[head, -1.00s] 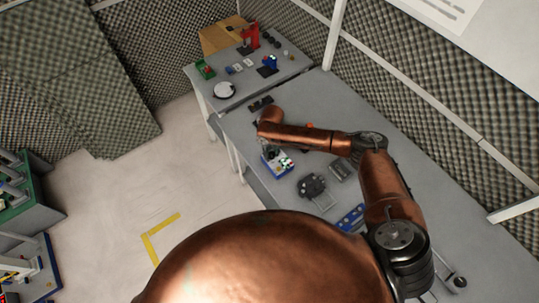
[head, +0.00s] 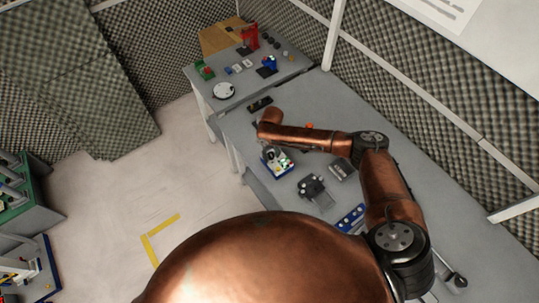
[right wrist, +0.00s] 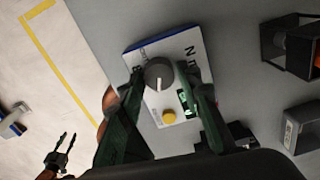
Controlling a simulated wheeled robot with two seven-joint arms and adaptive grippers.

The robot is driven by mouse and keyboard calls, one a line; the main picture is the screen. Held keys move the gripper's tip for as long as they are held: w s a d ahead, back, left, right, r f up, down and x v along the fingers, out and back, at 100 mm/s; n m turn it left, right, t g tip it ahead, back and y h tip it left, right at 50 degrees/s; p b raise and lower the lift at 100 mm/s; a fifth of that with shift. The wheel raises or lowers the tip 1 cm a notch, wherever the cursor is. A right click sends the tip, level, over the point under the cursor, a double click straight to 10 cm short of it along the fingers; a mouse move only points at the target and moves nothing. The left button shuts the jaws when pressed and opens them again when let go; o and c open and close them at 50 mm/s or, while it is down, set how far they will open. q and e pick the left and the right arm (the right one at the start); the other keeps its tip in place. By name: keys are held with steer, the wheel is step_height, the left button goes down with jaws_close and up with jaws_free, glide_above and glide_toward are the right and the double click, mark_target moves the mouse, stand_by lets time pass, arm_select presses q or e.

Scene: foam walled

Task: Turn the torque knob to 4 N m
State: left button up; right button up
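The torque knob (right wrist: 158,73) is a round grey knob with a white pointer line, on a white panel with a blue edge (right wrist: 133,47). The panel also has a small green-lit display (right wrist: 185,103) and a yellow button (right wrist: 169,117). Its digits are too small to read. My right gripper (right wrist: 160,70) has one finger on each side of the knob, with narrow gaps seeming to show. In the head view the unit (head: 277,162) stands near the bench's front edge, partly behind my right arm. My left gripper (right wrist: 66,140) is open and empty over the floor.
The grey bench (head: 315,105) holds a black device (head: 313,187), a grey box (head: 341,171) and a blue strip with round holes (head: 350,217) near the unit. A farther table (head: 237,102) carries several small items. Foam walls stand behind.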

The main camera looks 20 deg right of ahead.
mark_target(271, 155)
steer(key=shift+o, duration=1)
steer(key=shift+w+r, duration=0.1)
steer(key=shift+w, duration=0.1)
steer(key=shift+r, duration=0.15)
step_height(271, 155, up, 12)
steer(key=shift+a+f, duration=0.1)
steer(key=shift+f, duration=0.1)
